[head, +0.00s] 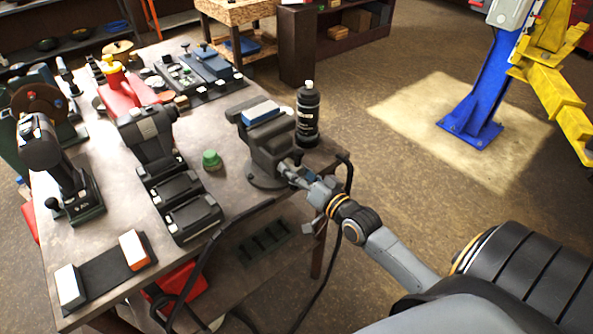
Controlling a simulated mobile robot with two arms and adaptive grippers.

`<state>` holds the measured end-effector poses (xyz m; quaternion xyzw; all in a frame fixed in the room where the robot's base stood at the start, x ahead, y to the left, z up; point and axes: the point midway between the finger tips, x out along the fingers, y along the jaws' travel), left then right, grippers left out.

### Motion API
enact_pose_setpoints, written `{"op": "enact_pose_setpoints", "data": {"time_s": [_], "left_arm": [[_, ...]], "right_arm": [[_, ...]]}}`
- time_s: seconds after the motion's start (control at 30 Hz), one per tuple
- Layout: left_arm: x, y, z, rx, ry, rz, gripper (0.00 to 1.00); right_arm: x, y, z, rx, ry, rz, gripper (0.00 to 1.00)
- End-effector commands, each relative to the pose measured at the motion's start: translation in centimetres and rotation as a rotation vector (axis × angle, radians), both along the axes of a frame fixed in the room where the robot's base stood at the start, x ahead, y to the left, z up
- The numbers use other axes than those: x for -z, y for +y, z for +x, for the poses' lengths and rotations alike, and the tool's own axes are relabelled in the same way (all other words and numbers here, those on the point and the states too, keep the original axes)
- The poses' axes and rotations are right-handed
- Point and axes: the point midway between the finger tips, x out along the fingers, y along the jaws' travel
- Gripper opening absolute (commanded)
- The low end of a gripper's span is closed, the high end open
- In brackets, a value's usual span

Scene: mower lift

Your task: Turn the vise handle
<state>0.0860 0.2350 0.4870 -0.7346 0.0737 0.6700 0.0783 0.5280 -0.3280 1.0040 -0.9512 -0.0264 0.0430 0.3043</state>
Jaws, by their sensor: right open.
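The dark grey vise (268,145) is fixed near the right end of the workbench, with a blue and white block (261,112) at its top. My right gripper (297,178) is at the front of the vise, low and close to where its screw end is. The vise handle is not clearly visible; the gripper hides that area, and I cannot tell whether they touch. The gripper is open. My left gripper is not in the view.
A black bottle (307,115) stands right behind the vise. A green cap (211,160) sits left of it. Power tools and chargers (180,200) fill the left of the workbench (110,220). A black cable hangs at the bench's front edge. Open floor lies to the right.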

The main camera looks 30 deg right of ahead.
Motion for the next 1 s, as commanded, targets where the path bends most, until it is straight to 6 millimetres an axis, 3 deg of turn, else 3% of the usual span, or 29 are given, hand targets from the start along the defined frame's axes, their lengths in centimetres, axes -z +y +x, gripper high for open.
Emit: {"op": "enact_pose_setpoints", "data": {"time_s": [0.23,0.7,1.0], "left_arm": [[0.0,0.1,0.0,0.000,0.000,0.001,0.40],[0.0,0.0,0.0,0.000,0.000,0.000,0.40],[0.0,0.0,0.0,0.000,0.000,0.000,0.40]], "right_arm": [[-0.1,-0.1,-1.3,0.000,0.000,0.000,0.60],[-0.6,-0.7,-9.8,-0.002,0.004,-0.001,0.60],[-0.8,-0.9,-11.9,0.000,0.000,0.000,0.60]]}}
